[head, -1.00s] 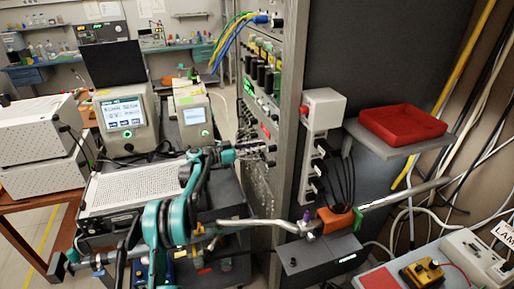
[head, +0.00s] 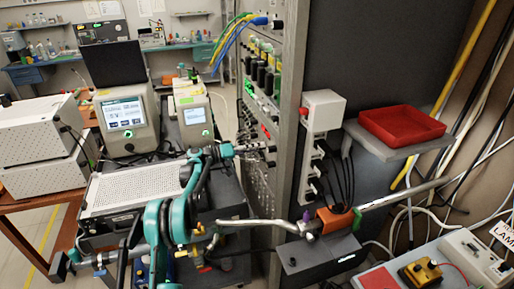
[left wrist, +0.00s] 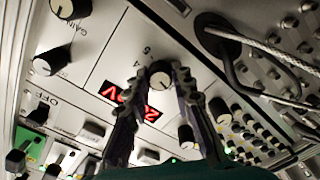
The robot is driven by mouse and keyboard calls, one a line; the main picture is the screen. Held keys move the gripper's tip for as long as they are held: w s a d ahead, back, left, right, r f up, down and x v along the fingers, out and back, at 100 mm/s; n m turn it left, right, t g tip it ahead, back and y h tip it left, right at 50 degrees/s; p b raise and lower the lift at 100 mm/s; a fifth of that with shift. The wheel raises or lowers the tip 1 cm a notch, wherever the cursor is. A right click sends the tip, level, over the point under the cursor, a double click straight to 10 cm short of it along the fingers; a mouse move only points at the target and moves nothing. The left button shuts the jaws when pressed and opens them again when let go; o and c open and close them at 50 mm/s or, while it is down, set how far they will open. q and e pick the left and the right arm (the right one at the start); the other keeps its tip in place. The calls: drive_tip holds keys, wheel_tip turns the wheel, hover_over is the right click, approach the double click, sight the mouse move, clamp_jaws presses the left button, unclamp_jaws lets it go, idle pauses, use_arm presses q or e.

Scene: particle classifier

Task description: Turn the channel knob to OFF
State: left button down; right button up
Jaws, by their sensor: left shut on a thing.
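My left gripper (left wrist: 157,84) is shut on a small round knob (left wrist: 160,74) with a light face and dark skirt, on the grey instrument panel. One finger lies on each side of the knob. The numerals 4 and 5 are printed just above it; its pointer is too small to read, and the fingers hide part of its scale. In the head view my left gripper (head: 264,150) reaches the side of the tall rack (head: 285,120), where the knob is too small to make out. My right gripper is not in view.
A red lit display (left wrist: 131,107) sits close beside the left finger. A black GAIN knob (left wrist: 50,61) is at left. Cables (left wrist: 262,45) plug in at upper right. A red tray (head: 402,125) stands on a shelf right of the rack.

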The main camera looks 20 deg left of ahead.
use_arm(q)
drive_tip(key=n, duration=0.6)
drive_tip(key=shift+n, duration=0.4)
idle(0.4)
drive_tip(key=c, duration=1.3)
unclamp_jaws()
drive_tip(key=v, duration=1.2)
